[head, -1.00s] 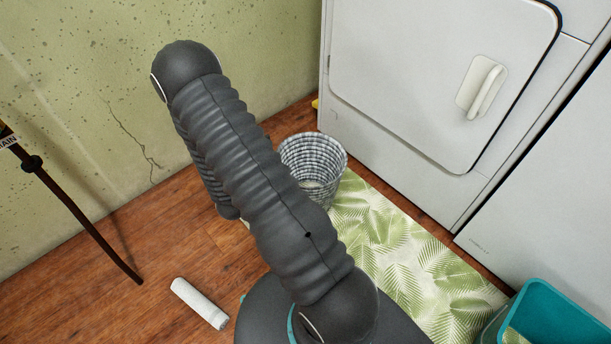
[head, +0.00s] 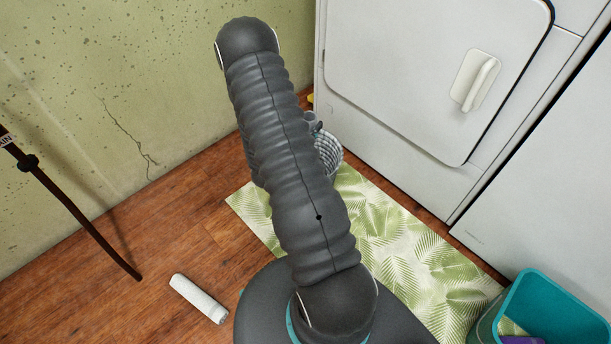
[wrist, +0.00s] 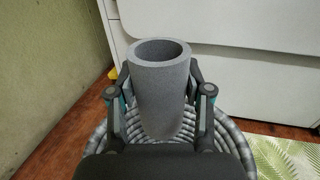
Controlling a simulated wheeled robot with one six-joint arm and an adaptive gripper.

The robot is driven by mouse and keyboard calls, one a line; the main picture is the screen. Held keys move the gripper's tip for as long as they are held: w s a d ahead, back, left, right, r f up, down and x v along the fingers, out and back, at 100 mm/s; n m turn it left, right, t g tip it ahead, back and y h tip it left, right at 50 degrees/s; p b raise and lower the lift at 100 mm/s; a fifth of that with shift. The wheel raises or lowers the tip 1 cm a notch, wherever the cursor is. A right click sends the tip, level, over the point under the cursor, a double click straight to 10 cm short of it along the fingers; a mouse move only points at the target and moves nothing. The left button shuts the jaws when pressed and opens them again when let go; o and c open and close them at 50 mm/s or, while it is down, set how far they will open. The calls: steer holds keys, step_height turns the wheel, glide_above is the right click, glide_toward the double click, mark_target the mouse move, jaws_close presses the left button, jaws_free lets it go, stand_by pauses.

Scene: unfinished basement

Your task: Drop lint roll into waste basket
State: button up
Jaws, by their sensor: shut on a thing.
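The lint roll (wrist: 160,95), a grey hollow tube with a rough surface, stands roughly upright between the fingers of my gripper (wrist: 160,82) in the wrist view. The gripper is shut on it. The waste basket (head: 331,152), round and woven in grey and white, stands on the floor by the white appliance. In the wrist view its ringed wall (wrist: 228,142) shows around and below the gripper and the lint roll, so both are over the basket. My arm hides much of the basket in the head view. The tube's lower end is hard to judge against the basket.
A white roll (head: 198,299) lies on the wooden floor at lower left. A palm-leaf mat (head: 390,245) lies before the white appliance (head: 400,100). A teal bin (head: 550,310) stands at lower right. A dark pole (head: 85,225) leans near the left wall.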

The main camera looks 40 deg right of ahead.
steer(key=shift+f+b, duration=0.65)
steer(key=shift+f, duration=0.9)
steer(key=o, duration=1.2)
steer(key=shift+a, duration=0.15)
steer(key=v, duration=1.1)
steer(key=shift+s+a, duration=0.2)
steer(key=shift+a, duration=0.15)
